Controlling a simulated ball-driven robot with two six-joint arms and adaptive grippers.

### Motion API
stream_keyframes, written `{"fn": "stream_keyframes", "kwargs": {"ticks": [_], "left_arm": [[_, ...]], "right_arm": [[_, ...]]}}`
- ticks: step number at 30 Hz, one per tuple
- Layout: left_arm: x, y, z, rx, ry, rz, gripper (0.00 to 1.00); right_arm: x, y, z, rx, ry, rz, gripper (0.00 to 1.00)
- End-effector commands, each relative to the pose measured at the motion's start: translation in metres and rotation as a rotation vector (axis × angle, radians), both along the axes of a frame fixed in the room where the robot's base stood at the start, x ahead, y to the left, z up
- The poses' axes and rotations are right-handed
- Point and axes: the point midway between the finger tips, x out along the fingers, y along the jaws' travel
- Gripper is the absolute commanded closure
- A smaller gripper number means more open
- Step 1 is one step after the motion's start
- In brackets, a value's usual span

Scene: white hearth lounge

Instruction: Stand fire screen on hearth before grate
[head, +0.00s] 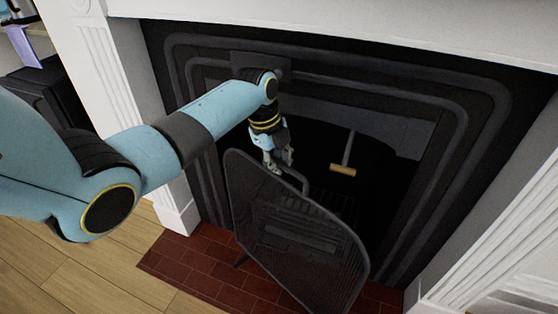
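The fire screen (300,232), a dark mesh panel with rounded corners and a handle on its top edge, is upright over the red brick hearth (190,262), in front of the fireplace opening. One foot shows near the bricks at its left; its lower right edge runs near the frame's bottom. The grate (335,203) is dark and partly hidden behind the screen. My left gripper (279,165) points down at the screen's top handle. Its fingers are at the handle, but whether they grip it is unclear. My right gripper is out of view.
A tool-like bar with a wooden grip (343,170) shows in the dark opening. The black surround (440,150) and white mantel (350,22) frame it closely. Wooden floor (100,275) lies clear at the lower left. A dark box-like object (55,95) stands at the upper left.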

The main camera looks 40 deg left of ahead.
Motion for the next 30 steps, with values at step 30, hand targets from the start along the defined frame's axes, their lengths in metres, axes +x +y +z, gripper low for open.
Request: {"fn": "stream_keyframes", "kwargs": {"ticks": [30], "left_arm": [[-0.016, 0.012, 0.1, 0.001, -0.006, 0.0, 0.71]], "right_arm": [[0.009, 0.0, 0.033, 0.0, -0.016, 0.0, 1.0]]}}
